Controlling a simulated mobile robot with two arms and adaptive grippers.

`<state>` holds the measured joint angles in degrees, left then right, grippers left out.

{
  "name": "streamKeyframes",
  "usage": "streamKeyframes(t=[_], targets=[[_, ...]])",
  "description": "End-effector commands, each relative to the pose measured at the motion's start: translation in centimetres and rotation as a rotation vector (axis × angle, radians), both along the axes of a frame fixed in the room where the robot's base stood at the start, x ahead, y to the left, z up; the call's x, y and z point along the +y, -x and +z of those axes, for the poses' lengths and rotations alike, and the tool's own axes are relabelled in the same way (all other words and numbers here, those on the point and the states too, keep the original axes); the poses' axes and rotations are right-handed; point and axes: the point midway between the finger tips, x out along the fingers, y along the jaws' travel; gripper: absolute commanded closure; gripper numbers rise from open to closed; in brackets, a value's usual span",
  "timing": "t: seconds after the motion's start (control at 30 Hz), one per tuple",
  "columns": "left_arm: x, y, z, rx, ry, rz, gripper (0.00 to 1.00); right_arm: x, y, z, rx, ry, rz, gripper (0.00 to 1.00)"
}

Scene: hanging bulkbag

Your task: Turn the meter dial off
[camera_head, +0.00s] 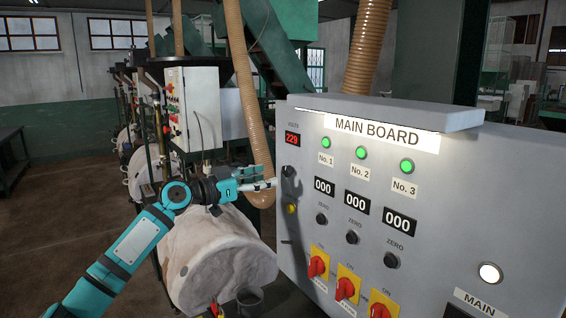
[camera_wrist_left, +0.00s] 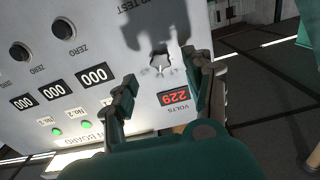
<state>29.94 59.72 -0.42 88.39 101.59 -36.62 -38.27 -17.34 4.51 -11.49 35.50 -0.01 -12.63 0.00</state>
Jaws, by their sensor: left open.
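The main board (camera_head: 440,215) is a grey control panel at the right of the head view. A dark meter dial (camera_head: 289,172) sits on its left part, below the red volts display (camera_head: 292,139) reading 229. My left gripper (camera_head: 268,184) is just left of the dial, its fingers pointing at the panel. In the left wrist view, my open left gripper (camera_wrist_left: 163,82) has one finger on each side of the dial (camera_wrist_left: 160,62), with a gap to it; the dial lies in the gripper's shadow. I cannot tell whether the fingers touch the panel. My right gripper is out of view.
Below the dial is a yellow button (camera_head: 291,208). Red rotary switches (camera_head: 346,289), black zero knobs (camera_head: 352,237) and lit green lamps (camera_head: 361,152) are further right. A ribbed tan hose (camera_head: 247,90) and a white bulk bag (camera_head: 215,260) are behind my left arm.

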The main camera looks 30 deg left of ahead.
Motion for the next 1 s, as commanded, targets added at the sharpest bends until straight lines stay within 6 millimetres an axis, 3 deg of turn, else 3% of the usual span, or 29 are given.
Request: streamKeyframes(t=[0.03, 0.3, 0.73, 1.0], targets=[[-0.6, -1.0, 0.9, -0.002, 0.002, -0.003, 0.47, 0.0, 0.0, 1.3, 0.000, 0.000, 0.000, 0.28], [-2.1, -5.0, 0.4, -0.001, 0.003, -0.001, 0.47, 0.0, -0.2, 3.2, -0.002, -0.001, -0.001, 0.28], [-2.5, -6.0, 0.0, 0.001, -0.001, 0.000, 0.47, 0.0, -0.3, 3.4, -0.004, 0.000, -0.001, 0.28], [-2.5, -6.0, 0.0, 0.001, -0.001, 0.000, 0.80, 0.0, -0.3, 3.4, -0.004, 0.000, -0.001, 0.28]])
